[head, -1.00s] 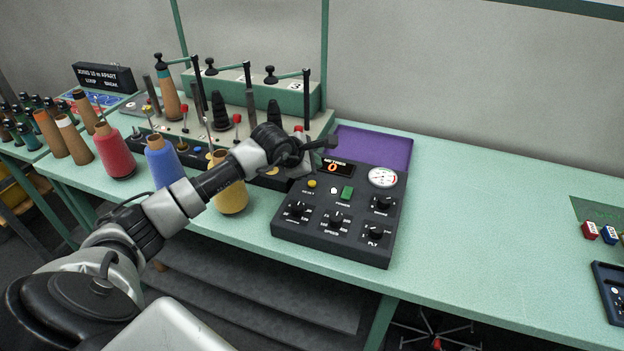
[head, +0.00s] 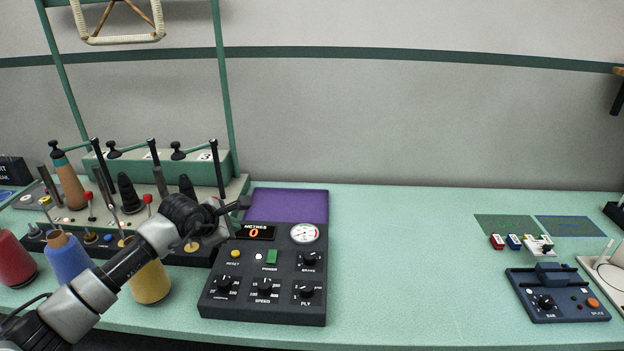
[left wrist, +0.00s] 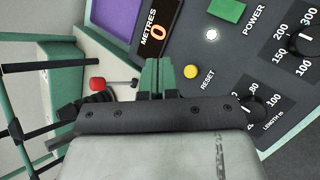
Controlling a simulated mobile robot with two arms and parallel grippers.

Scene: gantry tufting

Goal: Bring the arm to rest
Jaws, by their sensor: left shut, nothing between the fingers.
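My left arm comes in from the lower left in the head view. Its gripper (head: 238,204) is above the back left corner of the black control panel (head: 265,285), near the display reading 0. In the left wrist view the gripper fingers (left wrist: 157,78) are together with nothing between them, and the panel's yellow reset button (left wrist: 191,71) shows beside them. The gripper appears apart from the panel. My right gripper is in neither view.
The winding stand (head: 130,215) with posts, and red, blue (head: 68,258) and yellow (head: 150,282) yarn cones, crowd the left. A purple mat (head: 290,205) lies behind the panel. A blue splicer box (head: 558,296) stands at right. The green table (head: 415,270) between is clear.

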